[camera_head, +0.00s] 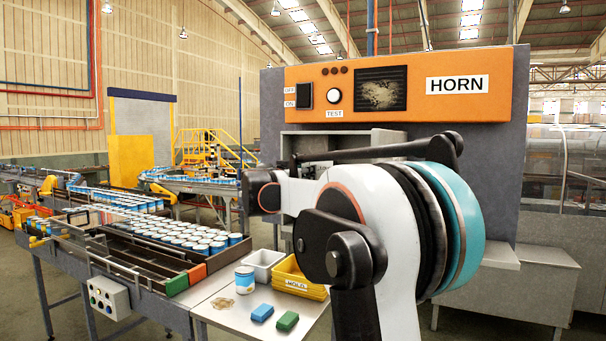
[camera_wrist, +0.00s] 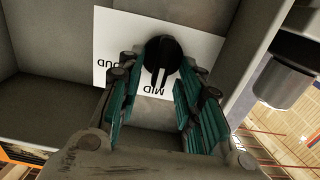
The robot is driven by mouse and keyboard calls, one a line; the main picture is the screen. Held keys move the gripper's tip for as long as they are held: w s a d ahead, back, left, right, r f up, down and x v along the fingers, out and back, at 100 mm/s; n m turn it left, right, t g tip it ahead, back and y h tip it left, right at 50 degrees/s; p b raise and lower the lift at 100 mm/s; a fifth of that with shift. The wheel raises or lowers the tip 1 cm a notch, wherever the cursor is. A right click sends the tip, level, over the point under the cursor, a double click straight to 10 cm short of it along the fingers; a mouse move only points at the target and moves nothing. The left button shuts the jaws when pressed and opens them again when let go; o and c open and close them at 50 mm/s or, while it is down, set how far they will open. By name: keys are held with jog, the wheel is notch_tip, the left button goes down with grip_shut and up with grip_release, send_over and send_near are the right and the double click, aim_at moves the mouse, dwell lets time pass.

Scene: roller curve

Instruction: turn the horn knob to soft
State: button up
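The horn knob (camera_wrist: 163,57) is black, with a bar-like grip, in front of a white label plate (camera_wrist: 208,42) in the wrist view. The plate appears upside down; "MID" is readable below the knob and the end of "LOUD" at its left. No "SOFT" word is visible. The knob's bar points down toward "MID". My gripper (camera_wrist: 160,72) is open, its teal-padded fingers on either side of the knob's bar, with gaps visible. In the head view, the orange-fronted HORN machine (camera_head: 290,77) stands behind my arm, which hides the knob and my gripper.
Grey walls of the recess surround the plate in the wrist view, with a dark cylinder (camera_wrist: 284,80) at right. In the head view, a side table (camera_head: 222,305) holds a can, two blocks, a white bin and a yellow HOLD tray (camera_head: 300,284). A conveyor of cans runs at left.

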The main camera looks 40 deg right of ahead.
jog(key=shift+c, duration=0.3)
grip_shut()
jog(key=shift+n, duration=0.3)
jog(key=n, duration=0.7)
jog(key=w+n, duration=0.1)
jog(key=n, duration=0.3)
jog(key=shift+a+f, duration=0.2)
jog(key=shift+f, duration=0.1)
jog(key=shift+n, duration=0.4)
